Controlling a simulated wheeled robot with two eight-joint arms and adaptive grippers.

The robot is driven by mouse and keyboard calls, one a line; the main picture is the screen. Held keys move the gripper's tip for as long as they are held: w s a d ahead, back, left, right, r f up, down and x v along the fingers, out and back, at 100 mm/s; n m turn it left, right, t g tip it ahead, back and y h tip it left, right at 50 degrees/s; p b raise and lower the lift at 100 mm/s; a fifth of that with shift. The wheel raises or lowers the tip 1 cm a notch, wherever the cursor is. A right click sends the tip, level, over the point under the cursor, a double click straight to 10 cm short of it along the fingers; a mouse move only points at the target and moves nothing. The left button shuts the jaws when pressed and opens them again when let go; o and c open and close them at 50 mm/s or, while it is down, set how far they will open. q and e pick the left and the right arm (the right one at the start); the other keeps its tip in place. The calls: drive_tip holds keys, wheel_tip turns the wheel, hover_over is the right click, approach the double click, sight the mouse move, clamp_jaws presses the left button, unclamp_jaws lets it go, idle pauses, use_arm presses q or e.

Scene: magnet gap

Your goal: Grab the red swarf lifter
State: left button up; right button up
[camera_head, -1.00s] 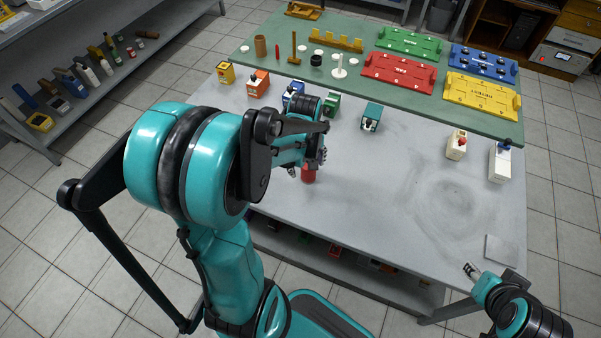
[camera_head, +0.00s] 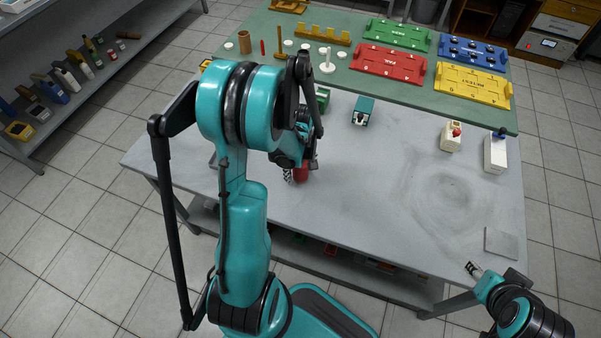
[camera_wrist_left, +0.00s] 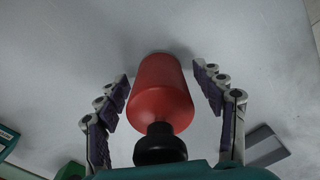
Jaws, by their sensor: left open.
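The red swarf lifter (camera_wrist_left: 160,92) is a red cylinder with a black knob at its near end in the left wrist view. In the head view it (camera_head: 301,173) shows on the grey table, partly hidden by my left gripper (camera_head: 293,172). In the left wrist view my left gripper (camera_wrist_left: 164,92) is open, with one finger on each side of the red body. Small gaps show between the fingers and the red body. My right gripper (camera_head: 474,268) is off the table's front right corner; its jaw state is too small to tell.
The grey table (camera_head: 380,200) is clear to the right of the lifter. A teal block (camera_head: 363,111) and a green block (camera_head: 322,98) stand behind it. White devices (camera_head: 495,153) stand at the right. The green mat (camera_head: 345,84) holds coloured plates and pegs. A flat grey plate (camera_head: 502,243) lies front right.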

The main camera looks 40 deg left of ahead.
use_arm(q)
drive_tip(key=c, duration=1.4)
drive_tip(key=shift+r, duration=0.1)
